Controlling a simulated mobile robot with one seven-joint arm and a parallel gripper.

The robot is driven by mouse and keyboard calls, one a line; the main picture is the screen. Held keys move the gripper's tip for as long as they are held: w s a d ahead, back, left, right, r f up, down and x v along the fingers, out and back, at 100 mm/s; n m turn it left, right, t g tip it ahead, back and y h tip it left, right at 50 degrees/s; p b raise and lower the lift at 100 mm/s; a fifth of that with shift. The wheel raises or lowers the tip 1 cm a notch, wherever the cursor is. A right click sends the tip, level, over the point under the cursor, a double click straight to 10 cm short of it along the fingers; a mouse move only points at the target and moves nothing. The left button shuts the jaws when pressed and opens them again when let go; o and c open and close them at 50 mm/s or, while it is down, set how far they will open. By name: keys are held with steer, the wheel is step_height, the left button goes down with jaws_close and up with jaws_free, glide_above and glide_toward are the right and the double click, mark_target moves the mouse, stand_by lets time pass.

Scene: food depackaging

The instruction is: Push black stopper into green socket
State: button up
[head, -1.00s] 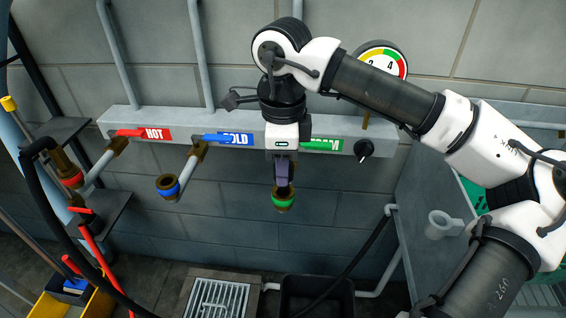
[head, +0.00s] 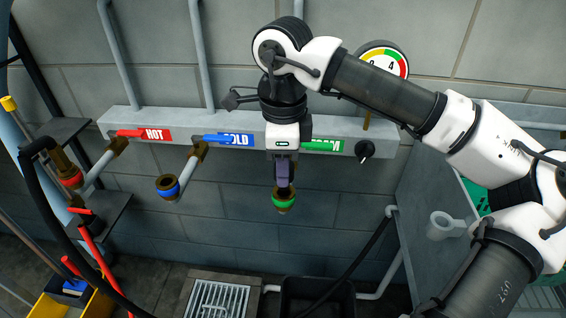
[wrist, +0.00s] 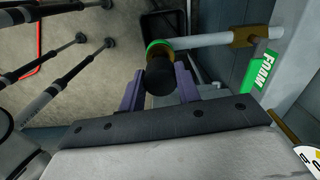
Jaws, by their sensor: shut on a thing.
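The green socket (head: 283,202) is the ringed end of the pipe under the foam label in the head view. In the wrist view its green ring (wrist: 157,46) shows just beyond the black stopper (wrist: 160,74). My gripper (head: 283,186) points down over the socket, and in the wrist view its purple fingers (wrist: 159,84) are on either side of the stopper, shut on it. The stopper is lined up with the socket, at or just above its opening. How deep it sits is hidden.
The red-ringed outlet (head: 72,179) and the blue-ringed outlet (head: 168,187) stand to the left. The grey manifold (head: 340,130) with labels runs along the wall behind my gripper. A black knob (head: 364,150) is to the right. A floor drain (head: 218,299) and black bin (head: 318,293) are below.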

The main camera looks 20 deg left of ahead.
steer(key=shift+f, duration=0.2)
steer(key=shift+f+b, duration=0.45)
steer(key=shift+b, duration=0.2)
steer(key=shift+f+b, duration=0.45)
steer(key=shift+b, duration=0.1)
stand_by(0.8)
steer(key=shift+f+b, duration=0.6)
steer(key=shift+f, duration=0.05)
steer(key=shift+f, duration=0.15)
stand_by(0.4)
steer(key=o, duration=1)
steer(key=shift+o, duration=0.2)
step_height(320, 180, up, 14)
steer(key=b, duration=0.1)
steer(key=shift+s, duration=0.1)
